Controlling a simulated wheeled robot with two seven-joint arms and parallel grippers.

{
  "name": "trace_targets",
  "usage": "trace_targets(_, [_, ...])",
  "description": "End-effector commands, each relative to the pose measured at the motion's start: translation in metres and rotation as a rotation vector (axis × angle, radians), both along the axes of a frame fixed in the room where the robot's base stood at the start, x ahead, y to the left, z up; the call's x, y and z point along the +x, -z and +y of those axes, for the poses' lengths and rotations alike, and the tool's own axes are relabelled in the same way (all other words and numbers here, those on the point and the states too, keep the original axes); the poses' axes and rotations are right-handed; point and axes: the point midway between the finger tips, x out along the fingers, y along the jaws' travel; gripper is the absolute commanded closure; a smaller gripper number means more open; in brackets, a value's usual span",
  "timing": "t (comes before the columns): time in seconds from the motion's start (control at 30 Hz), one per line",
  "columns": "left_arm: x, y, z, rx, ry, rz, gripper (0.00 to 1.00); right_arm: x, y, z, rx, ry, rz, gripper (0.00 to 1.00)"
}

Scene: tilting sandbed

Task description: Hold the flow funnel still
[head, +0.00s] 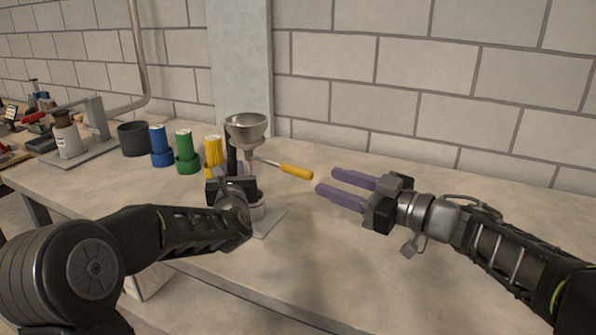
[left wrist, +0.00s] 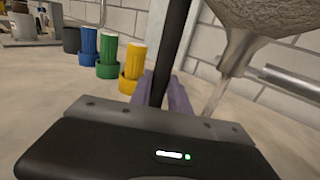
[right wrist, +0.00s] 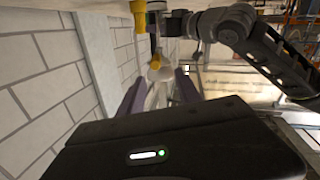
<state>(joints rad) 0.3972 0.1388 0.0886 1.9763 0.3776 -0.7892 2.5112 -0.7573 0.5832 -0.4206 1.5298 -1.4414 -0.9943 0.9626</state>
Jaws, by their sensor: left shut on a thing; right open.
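The metal flow funnel (head: 246,127) stands above the bench beside a dark upright post (head: 231,155). In the left wrist view the funnel (left wrist: 240,30) is cut off at the top right, with a pale spout below it. My left gripper (head: 238,170) is shut on the dark post, which runs between its purple fingers in the left wrist view (left wrist: 170,50). A metal rod with a yellow handle (head: 296,171) sticks out to the right below the funnel. My right gripper (head: 325,181) is open and empty, its fingertips just right of the yellow handle, apart from it.
Blue (head: 160,146), green (head: 186,152) and yellow (head: 213,155) capped cylinders stand left of the funnel, with a dark cup (head: 133,139) beyond. A light plate (head: 270,218) lies beneath the funnel. The bench (head: 310,245) is clear in front; a brick wall (head: 400,60) stands behind.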

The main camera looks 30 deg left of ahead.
Motion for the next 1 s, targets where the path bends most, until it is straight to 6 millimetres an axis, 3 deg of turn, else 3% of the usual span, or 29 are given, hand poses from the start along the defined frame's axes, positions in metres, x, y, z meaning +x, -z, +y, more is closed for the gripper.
trace_targets(0.13, [0.000, 0.000, 0.000, 0.000, 0.001, 0.000, 1.00, 0.006, 0.007, -0.022, 0.010, -0.019, -0.019, 0.59])
trace_targets(0.57, [0.000, 0.000, 0.000, 0.000, 0.000, 0.000, 1.00, 0.006, 0.008, -0.020, 0.010, -0.021, -0.021, 0.59])
trace_targets(0.77, [0.000, 0.000, 0.000, 0.000, 0.000, 0.000, 1.00, 0.009, 0.009, -0.001, 0.009, -0.022, -0.021, 0.59])
trace_targets(1.0, [0.000, 0.000, 0.000, 0.000, 0.000, 0.000, 1.00, 0.016, 0.009, 0.044, 0.008, -0.024, -0.022, 0.59])
